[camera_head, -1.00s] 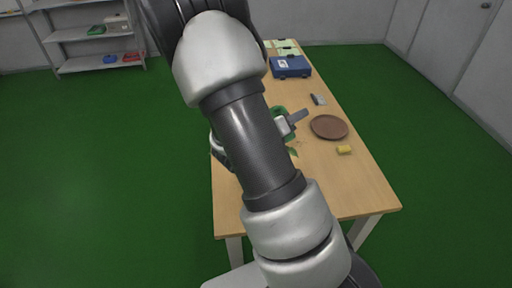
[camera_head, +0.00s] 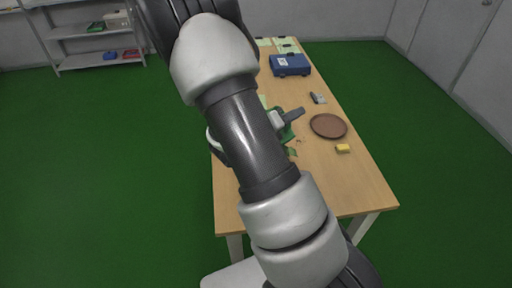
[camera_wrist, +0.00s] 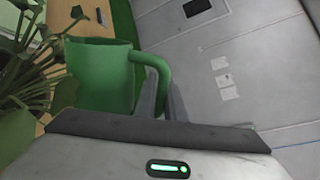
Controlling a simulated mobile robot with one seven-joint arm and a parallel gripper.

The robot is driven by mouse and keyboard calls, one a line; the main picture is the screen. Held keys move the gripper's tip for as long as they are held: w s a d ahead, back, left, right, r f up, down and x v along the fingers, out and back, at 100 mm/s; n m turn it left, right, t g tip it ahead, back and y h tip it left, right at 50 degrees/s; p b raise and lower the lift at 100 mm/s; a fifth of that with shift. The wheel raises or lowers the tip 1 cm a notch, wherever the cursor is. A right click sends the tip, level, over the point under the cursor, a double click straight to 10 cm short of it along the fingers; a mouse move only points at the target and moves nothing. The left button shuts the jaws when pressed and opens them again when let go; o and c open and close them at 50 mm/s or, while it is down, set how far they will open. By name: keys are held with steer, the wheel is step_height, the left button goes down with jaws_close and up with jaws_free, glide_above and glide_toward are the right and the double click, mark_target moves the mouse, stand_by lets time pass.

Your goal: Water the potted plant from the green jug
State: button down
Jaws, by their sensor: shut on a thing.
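The green jug (camera_wrist: 104,75) fills the left middle of the wrist view, its handle (camera_wrist: 152,62) to the right. My gripper (camera_wrist: 163,98) is shut on the handle. The room looks slanted behind the jug, so the jug seems tilted. Leaves of the potted plant (camera_wrist: 30,72) are close at the left, beside the jug. In the head view my arm hides most of the jug (camera_head: 289,132) and the plant; a few leaves (camera_head: 291,152) show. I cannot see the pot clearly, nor any water.
On the wooden table (camera_head: 340,185) are a brown round plate (camera_head: 328,126), a yellow block (camera_head: 342,148), a small grey item (camera_head: 318,98) and a blue case (camera_head: 290,65). A shelf (camera_head: 90,45) stands at the back left. The table's front right is clear.

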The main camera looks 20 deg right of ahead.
steer(key=shift+a, duration=0.15)
stand_by(0.8)
steer(key=shift+n, duration=0.3)
steer(key=shift+w+r+p, duration=0.1)
steer(key=shift+w+p, duration=0.2)
steer(key=shift+p, duration=0.2)
steer(key=shift+s+d+r+n, duration=0.15)
steer(key=shift+d+n, duration=0.05)
steer(key=shift+n, duration=0.1)
stand_by(0.6)
steer(key=shift+a+r+p, duration=0.1)
steer(key=shift+p, duration=0.4)
steer(key=s+f+m+b, duration=0.1)
steer(key=b, duration=0.2)
steer(key=s+f+m+b, duration=0.1)
steer(key=m+b, duration=0.1)
steer(key=b, duration=0.1)
steer(key=s+f+m+t+b, duration=0.1)
steer(key=m+b, duration=0.1)
steer(key=b, duration=0.1)
steer(key=shift+s+d+f, duration=0.15)
steer(key=shift+d, duration=0.25)
steer(key=shift+f+b, duration=0.1)
steer(key=shift+b, duration=0.3)
stand_by(1.2)
